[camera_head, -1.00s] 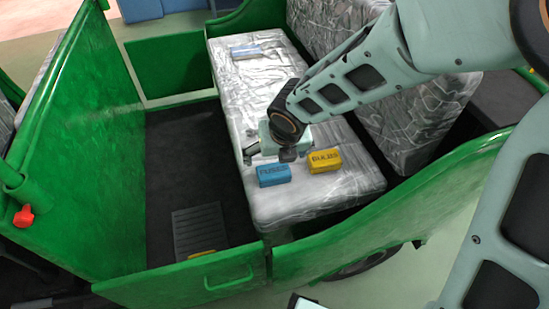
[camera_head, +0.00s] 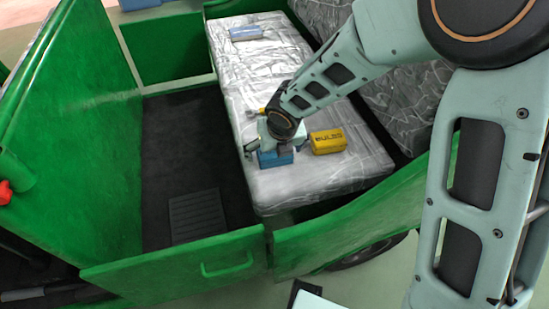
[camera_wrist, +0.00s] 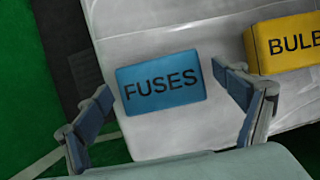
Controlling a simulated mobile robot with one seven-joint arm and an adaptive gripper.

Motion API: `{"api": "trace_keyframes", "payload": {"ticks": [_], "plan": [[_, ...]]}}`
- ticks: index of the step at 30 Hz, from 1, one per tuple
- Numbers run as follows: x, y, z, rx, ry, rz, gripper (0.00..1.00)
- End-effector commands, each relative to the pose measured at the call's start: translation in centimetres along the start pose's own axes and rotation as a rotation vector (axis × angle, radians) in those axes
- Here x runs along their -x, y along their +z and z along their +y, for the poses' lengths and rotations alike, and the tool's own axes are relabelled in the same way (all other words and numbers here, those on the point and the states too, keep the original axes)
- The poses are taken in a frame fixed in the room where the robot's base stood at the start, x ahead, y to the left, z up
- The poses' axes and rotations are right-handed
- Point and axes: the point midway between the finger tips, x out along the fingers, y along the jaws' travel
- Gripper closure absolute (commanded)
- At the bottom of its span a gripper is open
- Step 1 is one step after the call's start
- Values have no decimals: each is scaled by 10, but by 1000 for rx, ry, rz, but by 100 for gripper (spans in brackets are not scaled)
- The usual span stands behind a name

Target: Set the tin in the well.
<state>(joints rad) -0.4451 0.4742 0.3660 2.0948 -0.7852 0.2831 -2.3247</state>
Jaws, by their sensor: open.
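A blue tin marked FUSES (camera_wrist: 160,88) lies on the silver-covered seat; the head view shows it partly covered by my gripper (camera_head: 268,158). A yellow tin marked BULBS (camera_head: 328,142) lies to its right, and its left part shows in the wrist view (camera_wrist: 285,44). My gripper is open above the blue tin, with one finger on each side of it in the wrist view (camera_wrist: 160,82). I cannot tell whether either finger touches it. The dark footwell (camera_head: 180,145) lies left of the seat, with a ribbed pad (camera_head: 195,215) on its floor.
A pale blue box (camera_head: 246,33) lies at the seat's far end. A small yellow and grey item (camera_head: 256,111) lies behind my gripper. Green panels (camera_head: 75,120) and a low green door with a handle (camera_head: 190,266) border the footwell, whose visible floor is mostly clear.

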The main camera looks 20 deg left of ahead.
Motion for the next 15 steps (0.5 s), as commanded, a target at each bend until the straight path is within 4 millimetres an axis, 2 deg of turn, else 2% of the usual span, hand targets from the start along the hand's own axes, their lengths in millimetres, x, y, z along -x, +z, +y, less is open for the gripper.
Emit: {"api": "trace_keyframes", "payload": {"ticks": [1,7,15], "plan": [[-4,0,0,1,0,-1,11],[-3,1,0,0,0,-2,11],[-3,1,0,-1,0,-1,41]]}}
